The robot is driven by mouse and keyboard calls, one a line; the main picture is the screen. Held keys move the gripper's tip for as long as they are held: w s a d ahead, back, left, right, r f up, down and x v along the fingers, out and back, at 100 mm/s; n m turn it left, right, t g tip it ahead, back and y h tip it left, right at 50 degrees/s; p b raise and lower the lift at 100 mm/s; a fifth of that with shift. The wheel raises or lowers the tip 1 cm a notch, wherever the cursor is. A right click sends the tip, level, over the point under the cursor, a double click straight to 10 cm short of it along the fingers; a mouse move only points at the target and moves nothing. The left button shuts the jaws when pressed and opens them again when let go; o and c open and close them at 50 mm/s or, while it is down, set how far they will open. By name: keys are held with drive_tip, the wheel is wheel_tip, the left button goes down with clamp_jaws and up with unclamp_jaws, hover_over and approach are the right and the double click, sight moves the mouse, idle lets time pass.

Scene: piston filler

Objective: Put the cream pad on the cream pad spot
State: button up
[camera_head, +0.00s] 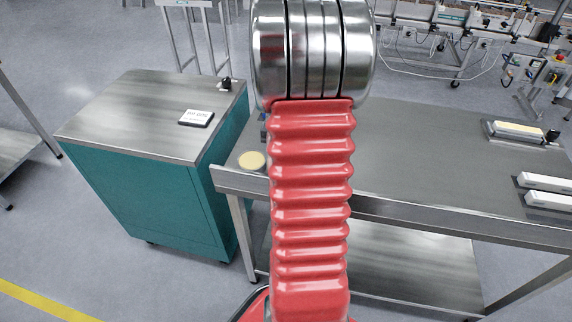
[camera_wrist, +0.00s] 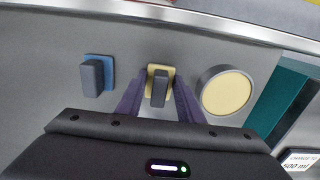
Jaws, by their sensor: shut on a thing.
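The cream pad (camera_wrist: 160,88) is a small cream square with a dark grey upright grip block, in the wrist view. My gripper (camera_wrist: 161,82) has its two purple fingers shut on that block, one on each side. I cannot tell whether the pad touches the steel table or is just above it. A round cream disc in a grey rim (camera_wrist: 227,92) lies just right of the pad, apart from it. The same disc shows in the head view (camera_head: 252,160) at the table's left end. My arm hides the gripper and pad in the head view.
A blue pad with a dark block (camera_wrist: 93,76) stands left of my gripper. A teal cabinet (camera_head: 165,195) stands beside the steel table (camera_head: 420,160), with a small sign (camera_head: 196,118) on top. A tray with a cream-topped piece (camera_head: 518,130) and white bars (camera_head: 548,190) lie at the table's right.

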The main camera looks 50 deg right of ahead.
drive_tip(key=o, duration=1)
drive_tip(key=shift+r, duration=0.1)
wheel_tip(320, 180, up, 12)
drive_tip(key=shift+a, duration=0.1)
idle(0.9)
